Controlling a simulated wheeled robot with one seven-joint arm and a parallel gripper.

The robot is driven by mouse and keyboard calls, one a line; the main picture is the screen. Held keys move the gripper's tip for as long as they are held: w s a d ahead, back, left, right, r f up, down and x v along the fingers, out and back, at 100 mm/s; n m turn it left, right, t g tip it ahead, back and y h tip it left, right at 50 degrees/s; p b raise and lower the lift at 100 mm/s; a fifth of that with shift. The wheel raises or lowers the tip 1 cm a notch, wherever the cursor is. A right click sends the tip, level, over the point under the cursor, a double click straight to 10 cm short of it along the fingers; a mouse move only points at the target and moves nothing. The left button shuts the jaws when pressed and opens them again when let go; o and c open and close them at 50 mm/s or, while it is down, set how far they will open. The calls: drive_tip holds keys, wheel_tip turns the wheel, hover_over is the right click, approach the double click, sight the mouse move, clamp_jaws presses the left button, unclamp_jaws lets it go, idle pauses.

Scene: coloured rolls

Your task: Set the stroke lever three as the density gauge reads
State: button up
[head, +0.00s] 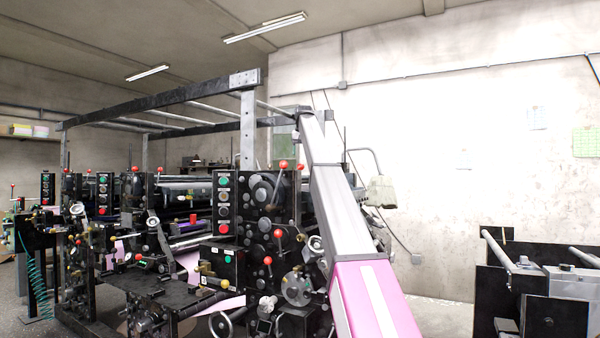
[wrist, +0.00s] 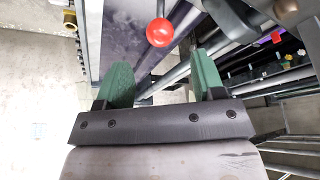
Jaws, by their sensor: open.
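My gripper (wrist: 161,62) shows in the wrist view with its two green fingers apart and nothing between them. A red ball knob (wrist: 159,32) on a thin metal stem is just beyond the fingertips, roughly centred between them and not visibly touching. In the head view, several red-knobbed levers stand on the black press, among them an upper one (head: 283,165) and a lower one (head: 278,234). I cannot tell which is stroke lever three. A round dial (head: 315,243) is at the press's right, too small to read; I cannot tell whether it is the density gauge. I cannot make out my gripper in the head view.
A slanted grey frame (head: 332,190) with a pink sheet (head: 372,300) stands at the press's right. A button panel (head: 223,205) is on the press front. Black machinery (head: 550,300) stands far right, with a bare wall (head: 440,170) behind.

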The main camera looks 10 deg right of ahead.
sight(301, 165)
drive_tip(key=x, duration=0.9)
drive_tip(key=shift+w+f, duration=0.15)
drive_tip(key=shift+f, duration=0.2)
clamp_jaws()
drive_tip(key=shift+s+a+r+t+h, duration=0.1)
drive_tip(key=shift+s+a+t+h, duration=0.15)
drive_tip(key=shift+s, duration=0.25)
drive_tip(key=shift+s+a+t+h, duration=0.15)
drive_tip(key=shift+s+a+t, duration=0.2)
drive_tip(key=shift+s, duration=0.15)
drive_tip(key=shift+s+a+r+t+h, duration=0.2)
drive_tip(key=shift+s+a+t+h, duration=0.2)
drive_tip(key=shift+t, duration=0.1)
unclamp_jaws()
